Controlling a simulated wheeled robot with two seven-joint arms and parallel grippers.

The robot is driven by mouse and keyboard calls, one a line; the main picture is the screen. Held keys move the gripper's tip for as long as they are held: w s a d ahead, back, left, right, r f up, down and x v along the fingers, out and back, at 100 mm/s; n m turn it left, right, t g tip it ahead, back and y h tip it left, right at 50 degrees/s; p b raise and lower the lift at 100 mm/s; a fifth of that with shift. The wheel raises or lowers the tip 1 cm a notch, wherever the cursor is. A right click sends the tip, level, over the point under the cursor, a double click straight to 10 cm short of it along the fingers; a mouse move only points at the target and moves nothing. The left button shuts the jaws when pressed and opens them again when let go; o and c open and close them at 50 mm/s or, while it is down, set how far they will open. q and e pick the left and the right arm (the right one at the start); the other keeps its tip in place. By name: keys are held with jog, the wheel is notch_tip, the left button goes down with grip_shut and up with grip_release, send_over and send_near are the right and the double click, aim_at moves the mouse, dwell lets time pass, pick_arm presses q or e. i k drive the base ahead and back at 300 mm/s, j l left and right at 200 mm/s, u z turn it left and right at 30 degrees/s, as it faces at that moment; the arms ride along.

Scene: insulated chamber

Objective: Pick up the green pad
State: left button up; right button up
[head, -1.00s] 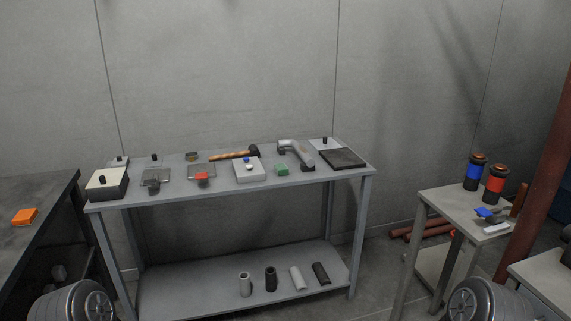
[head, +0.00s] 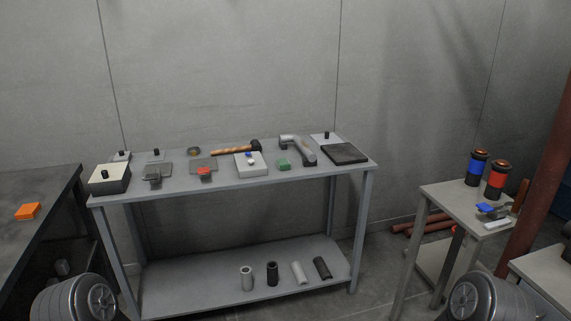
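The green pad (head: 283,165) is a small green block. It lies on the top of the grey metal table (head: 230,181), near its front edge and right of the middle. A white box with a blue and white knob (head: 250,165) stands just left of it, and a grey bent tool (head: 300,150) lies just right of it. Only rounded dark parts of my two arms show at the bottom edge, left and right. Neither of my grippers is in the picture, and nothing touches the pad.
A wooden-handled hammer (head: 235,149) lies behind the pad, and a dark flat plate (head: 344,153) lies to the right. Several tubes (head: 272,273) stand or lean on the lower shelf. A dark bench (head: 45,200) is at left, a small table (head: 460,210) at right.

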aim_at(283, 164)
jog(key=i+l+u, duration=0.25)
jog(key=i+u, duration=0.15)
jog(key=i, duration=0.3)
jog(key=i+l+u, duration=0.35)
jog(key=i, duration=0.3)
jog(key=i+l+u, duration=0.4)
jog(key=i+l, duration=0.2)
jog(key=l, duration=0.15)
